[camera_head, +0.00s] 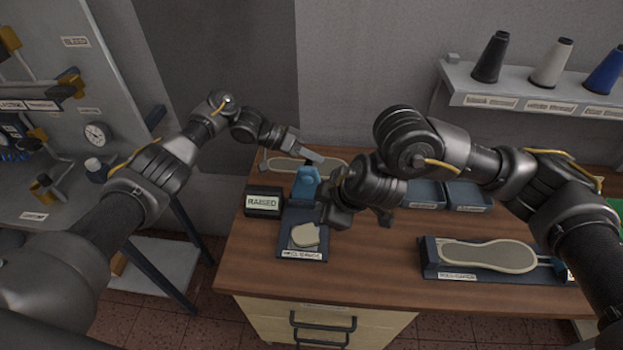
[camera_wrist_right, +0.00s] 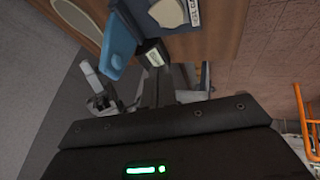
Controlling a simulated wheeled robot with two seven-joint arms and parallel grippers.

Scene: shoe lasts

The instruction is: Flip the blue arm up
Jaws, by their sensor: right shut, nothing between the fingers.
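The blue arm (camera_head: 306,184) stands up at the back of a dark heel-gauge base (camera_head: 287,243) on the wooden table. It also shows in the right wrist view (camera_wrist_right: 118,40). A pale heel-shaped piece (camera_head: 305,235) lies on the front of the base. A small dark display box (camera_head: 262,202) left of the base reads "RAISED". My right gripper (camera_head: 330,208) is shut and empty, close to the right side of the blue arm; I cannot tell whether they touch. My left gripper (camera_head: 314,156) is behind and above the blue arm, apart from it; its jaw opening is unclear.
A shoe-sole shape lies on a dark board (camera_head: 432,262) at the right. Blue bins (camera_head: 467,196) stand behind it. Another sole shape (camera_head: 290,165) lies at the back, near my left gripper. A wall shelf (camera_head: 470,99) holds thread cones. The front of the table (camera_head: 370,272) is clear.

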